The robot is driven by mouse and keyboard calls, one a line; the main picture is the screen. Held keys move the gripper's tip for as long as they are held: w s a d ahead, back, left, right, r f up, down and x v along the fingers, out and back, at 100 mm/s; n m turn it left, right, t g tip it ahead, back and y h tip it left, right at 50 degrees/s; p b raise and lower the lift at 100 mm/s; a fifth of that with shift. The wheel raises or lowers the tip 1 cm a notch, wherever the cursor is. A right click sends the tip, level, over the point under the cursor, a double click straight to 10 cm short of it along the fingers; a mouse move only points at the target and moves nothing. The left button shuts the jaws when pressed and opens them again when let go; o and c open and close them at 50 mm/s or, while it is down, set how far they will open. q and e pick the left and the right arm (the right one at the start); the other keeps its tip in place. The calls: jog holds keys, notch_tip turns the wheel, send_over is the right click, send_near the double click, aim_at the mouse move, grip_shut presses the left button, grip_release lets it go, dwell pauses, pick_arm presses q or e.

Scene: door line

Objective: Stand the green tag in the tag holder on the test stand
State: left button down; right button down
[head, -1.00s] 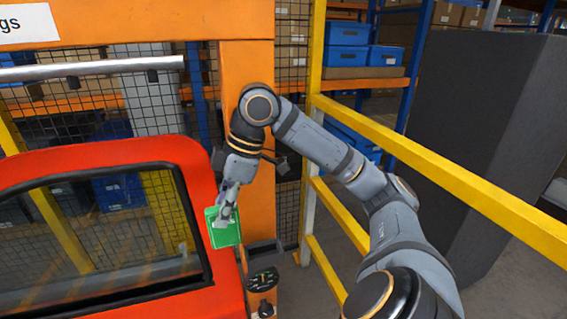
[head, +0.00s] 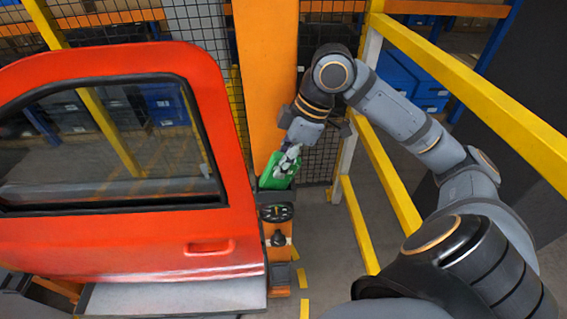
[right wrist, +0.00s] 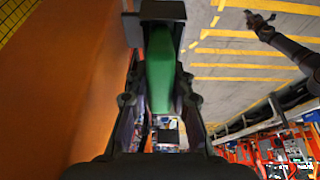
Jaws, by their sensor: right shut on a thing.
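The green tag (head: 275,172) is held in my right gripper (head: 288,160), just above the top of the test stand (head: 278,252). The dark tag holder (head: 264,184) is at the stand's top, behind the gauge. The tag's lower end is at the holder in the head view. In the right wrist view the green tag (right wrist: 160,75) runs between the fingers of the right gripper (right wrist: 160,98) to the dark holder (right wrist: 163,11). I cannot tell how deep it sits in the holder. My left gripper is out of view.
A red vehicle door (head: 225,190) stands close on the left of the stand. An orange post (head: 265,70) rises behind it. A yellow rail (head: 385,190) runs along the right, near my right arm. A round gauge (head: 276,212) sits on the stand's front.

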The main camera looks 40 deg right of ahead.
jog(key=c, duration=1.6)
grip_release()
jog(key=shift+w+a+r, duration=0.1)
jog(key=shift+a, duration=0.05)
jog(key=shift+o, duration=1.1)
jog(key=shift+a, duration=0.35)
jog(key=shift+o, duration=1.1)
jog(key=shift+w+a+r, duration=0.1)
jog(key=shift+w+a, duration=0.25)
jog(key=shift+a, duration=0.2)
jog(key=shift+s+d+r, duration=0.1)
jog(key=shift+d+r, duration=0.05)
jog(key=shift+d, duration=0.35)
jog(key=v, duration=0.5)
jog(key=shift+r+b, duration=0.2)
jog(key=shift+b, duration=0.2)
jog(key=p+v, duration=0.1)
jog(key=v, duration=0.4)
jog(key=shift+r, duration=0.1)
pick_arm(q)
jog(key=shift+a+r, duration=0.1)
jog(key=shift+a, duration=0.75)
pick_arm(e)
jog(key=shift+s+d+r, duration=0.2)
jog(key=shift+s+r, duration=0.05)
jog(key=shift+r, duration=0.25)
